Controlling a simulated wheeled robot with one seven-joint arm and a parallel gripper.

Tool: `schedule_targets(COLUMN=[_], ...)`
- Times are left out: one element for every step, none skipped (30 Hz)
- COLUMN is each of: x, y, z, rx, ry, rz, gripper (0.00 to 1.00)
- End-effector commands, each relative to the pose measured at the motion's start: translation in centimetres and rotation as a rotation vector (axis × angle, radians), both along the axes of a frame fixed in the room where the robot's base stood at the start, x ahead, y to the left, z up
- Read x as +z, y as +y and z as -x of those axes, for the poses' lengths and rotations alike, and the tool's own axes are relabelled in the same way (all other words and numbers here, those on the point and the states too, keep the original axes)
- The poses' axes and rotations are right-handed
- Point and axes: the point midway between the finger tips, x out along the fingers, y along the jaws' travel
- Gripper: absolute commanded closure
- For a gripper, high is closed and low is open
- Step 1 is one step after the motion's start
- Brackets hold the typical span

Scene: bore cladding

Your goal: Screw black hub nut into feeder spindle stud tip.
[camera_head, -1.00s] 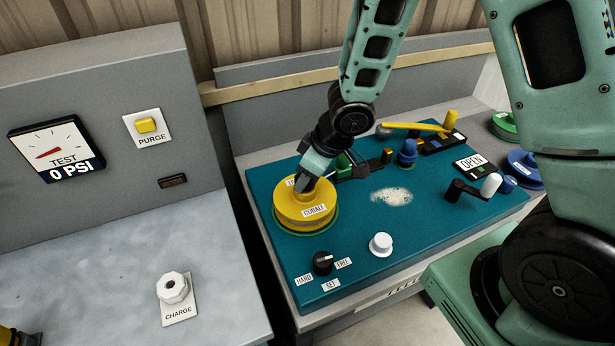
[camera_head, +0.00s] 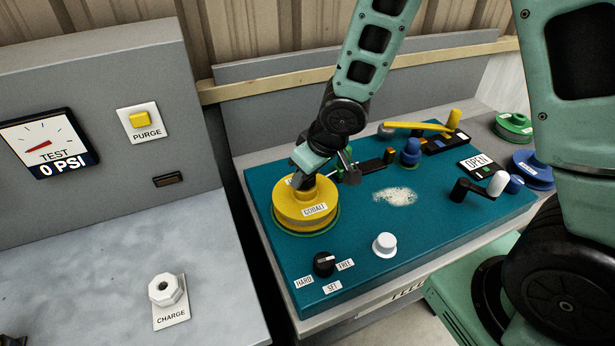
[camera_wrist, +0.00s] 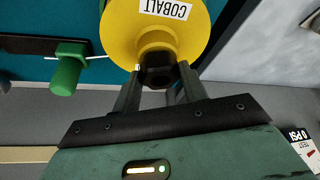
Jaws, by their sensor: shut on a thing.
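The black hub nut (camera_wrist: 158,74) shows as a dark piece between the two fingers of my gripper (camera_wrist: 160,80) in the wrist view. My gripper is shut on it, at the middle of the yellow spool marked COBALT (camera_wrist: 115,35). In the head view the spool (camera_head: 305,212) sits flat at the left of the teal panel, and my gripper (camera_head: 303,183) reaches its raised hub from above. The feeder spindle stud tip is hidden by the nut, hub and fingers. I cannot tell how deep the nut sits.
The teal panel (camera_head: 345,235) also carries a black knob (camera_head: 324,264), a white knob (camera_head: 385,245), a crank with a white handle (camera_head: 497,184) and a blue knob (camera_head: 410,152). In the wrist view a green knob (camera_wrist: 68,70) stands close beside the spool.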

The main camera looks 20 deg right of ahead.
Motion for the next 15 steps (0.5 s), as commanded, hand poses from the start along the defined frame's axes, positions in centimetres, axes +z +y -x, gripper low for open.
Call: schedule_targets(x=[-0.06,-0.01,0.04,0.05,0.05,0.05,0.04,0.01,-0.11,-0.22,-0.33,-0.41,-0.43,-0.41,-0.33], y=[0.00,-0.01,-0.02,-0.02,-0.02,-0.02,-0.02,-0.01,0.01,0.04,0.07,0.12,0.12,0.10,0.13], z=[-0.03,-0.02,-0.01,-0.01,-0.01,-0.01,-0.01,-0.01,-0.03,-0.05,-0.05,-0.04,-0.04,-0.05,-0.04], rx=[-0.008,-0.009,-0.008,-0.008,-0.007,-0.007,-0.007,-0.009,-0.017,-0.032,-0.048,-0.075,-0.095,-0.110,-0.129], ry=[-0.001,-0.001,0.000,0.000,0.000,0.000,0.000,0.000,-0.001,-0.002,-0.003,-0.004,-0.004,-0.004,-0.004], rz=[0.000,-0.001,0.000,0.000,-0.001,-0.001,-0.001,0.000,0.000,0.000,0.000,-0.001,-0.001,0.000,-0.001], gripper=[0.81,0.81,0.81,0.81,0.81,0.81,0.81,0.81,0.81,0.81,0.81,0.81,0.81,0.81,0.81])
